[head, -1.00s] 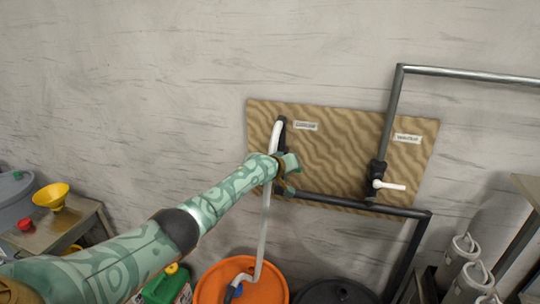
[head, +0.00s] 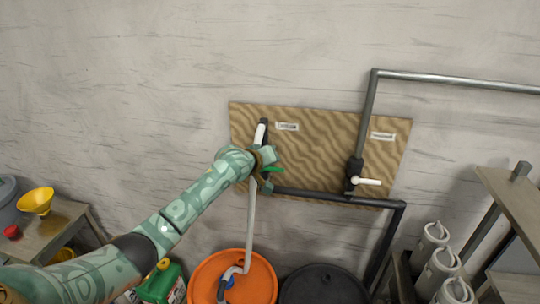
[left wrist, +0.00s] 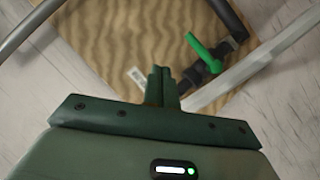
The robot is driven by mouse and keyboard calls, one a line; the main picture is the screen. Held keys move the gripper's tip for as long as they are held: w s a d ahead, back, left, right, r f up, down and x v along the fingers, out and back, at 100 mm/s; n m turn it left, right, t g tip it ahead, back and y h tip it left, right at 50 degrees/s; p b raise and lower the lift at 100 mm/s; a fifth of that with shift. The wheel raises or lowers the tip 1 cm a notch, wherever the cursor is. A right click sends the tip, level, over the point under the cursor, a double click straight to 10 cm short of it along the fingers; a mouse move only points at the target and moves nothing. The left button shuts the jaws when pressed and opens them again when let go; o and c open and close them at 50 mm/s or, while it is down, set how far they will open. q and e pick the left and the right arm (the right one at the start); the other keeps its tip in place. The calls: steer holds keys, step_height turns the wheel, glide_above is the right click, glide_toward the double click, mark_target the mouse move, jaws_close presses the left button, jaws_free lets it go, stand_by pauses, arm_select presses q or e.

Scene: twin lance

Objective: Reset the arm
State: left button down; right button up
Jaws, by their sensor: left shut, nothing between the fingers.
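My left gripper (head: 268,170) is in front of the left part of the wooden board on the wall. In the left wrist view its two dark green fingers (left wrist: 162,87) are together with nothing between them. A green valve handle (head: 273,169) shows beside the gripper; in the left wrist view this handle (left wrist: 204,53) lies to the right of and beyond the fingertips, apart from them in the picture. The dark valve body (left wrist: 197,76) is partly hidden behind the fingers. My right gripper is not in view.
The wooden board (head: 315,150) also carries a white-handled valve (head: 367,181) on a grey pipe (head: 450,83). A pale pipe (head: 250,230) runs down to an orange drum (head: 262,283). A dark drum (head: 325,285), grey canisters (head: 432,237) and a shelf (head: 512,190) stand right.

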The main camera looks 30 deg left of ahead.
arm_select(q)
steer(key=s+a+f+m+y+b, duration=0.1)
steer(key=s+a+f+m+b, duration=0.15)
steer(key=f, duration=0.75)
steer(key=s+a+f+m+y+b, duration=0.1)
steer(key=s+a+f+m+b, duration=0.2)
steer(key=f, duration=0.8)
steer(key=s+d+f+m+g+b, duration=0.15)
steer(key=s+f+b, duration=0.4)
steer(key=f, duration=0.75)
steer(key=s+d+f+m+g+b, duration=0.1)
steer(key=s+f+m+g+b, duration=0.15)
steer(key=s+f, duration=0.85)
steer(key=s+d+f+m+g+b, duration=0.15)
steer(key=s+f+b, duration=0.35)
steer(key=s+f, duration=0.65)
steer(key=s+d+f+g+b, duration=0.2)
steer(key=s+f+b, duration=0.2)
steer(key=s+f, duration=0.7)
steer(key=s+d+f+g+b, duration=0.2)
steer(key=s+f+b, duration=0.2)
steer(key=s+f, duration=0.3)
steer(key=s+d+f+g+b, duration=0.2)
steer(key=s+f, duration=0.5)
steer(key=s, duration=0.6)
steer(key=shift+d+f+b, duration=0.3)
steer(key=shift+d+b, duration=0.25)
steer(key=shift+b, duration=0.55)
